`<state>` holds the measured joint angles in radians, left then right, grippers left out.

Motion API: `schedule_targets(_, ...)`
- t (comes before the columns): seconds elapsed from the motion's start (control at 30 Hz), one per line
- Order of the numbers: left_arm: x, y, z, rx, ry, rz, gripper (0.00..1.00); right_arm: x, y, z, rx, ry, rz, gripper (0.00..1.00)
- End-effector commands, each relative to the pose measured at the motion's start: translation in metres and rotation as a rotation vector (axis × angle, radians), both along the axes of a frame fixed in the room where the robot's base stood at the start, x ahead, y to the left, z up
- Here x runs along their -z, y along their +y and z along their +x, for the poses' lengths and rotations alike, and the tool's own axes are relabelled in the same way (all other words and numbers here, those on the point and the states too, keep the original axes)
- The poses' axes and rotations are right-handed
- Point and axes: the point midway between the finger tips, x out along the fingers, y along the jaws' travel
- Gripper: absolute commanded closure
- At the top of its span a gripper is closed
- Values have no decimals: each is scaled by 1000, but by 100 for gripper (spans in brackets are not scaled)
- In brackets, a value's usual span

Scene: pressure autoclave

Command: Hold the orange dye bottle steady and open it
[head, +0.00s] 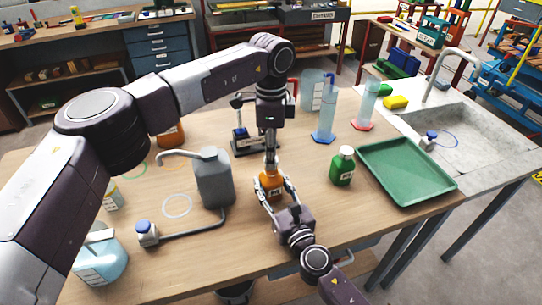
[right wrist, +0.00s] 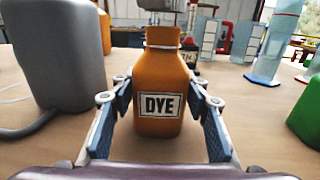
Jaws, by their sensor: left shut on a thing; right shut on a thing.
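The orange dye bottle (head: 271,186) stands upright on the wooden table (head: 330,225). Its label reads DYE in the right wrist view (right wrist: 160,80). My right gripper (head: 272,192) is shut on the bottle's body, with its fingers (right wrist: 160,105) on either side. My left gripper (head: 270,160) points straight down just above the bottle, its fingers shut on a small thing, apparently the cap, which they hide. In the right wrist view the bottle's neck (right wrist: 162,38) shows bare, with no left fingers around it.
A grey jug (head: 214,180) with a bent spout stands close left of the bottle. A green bottle (head: 343,167) and a green tray (head: 405,170) are to the right. Blue measuring cylinders (head: 326,112) stand behind. The table front right of the bottle is clear.

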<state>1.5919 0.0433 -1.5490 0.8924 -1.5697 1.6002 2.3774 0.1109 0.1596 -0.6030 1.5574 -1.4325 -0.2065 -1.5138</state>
Motion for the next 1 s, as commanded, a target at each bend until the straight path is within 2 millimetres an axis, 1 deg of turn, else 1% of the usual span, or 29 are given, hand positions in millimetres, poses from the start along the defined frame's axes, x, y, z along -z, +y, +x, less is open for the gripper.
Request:
schedule_targets(0.27,-1,0,0,0,0,0,100,0,0,0,0,1,0,100)
schedule_targets(0.37,-7,0,0,0,-1,0,100,0,0,0,0,1,0,100)
schedule_targets(0.6,-36,0,0,0,-2,0,100,0,0,0,0,1,0,100)
schedule_targets(0.7,-40,0,0,0,0,0,100,0,0,0,0,1,0,100)
schedule_targets(0.87,-40,0,0,0,1,0,100,0,0,0,0,1,0,100)
schedule_targets(0.9,-40,0,0,0,1,0,100,0,0,0,0,1,0,54)
schedule_targets(1.0,-40,0,0,0,1,0,100,0,0,0,0,0,0,43)
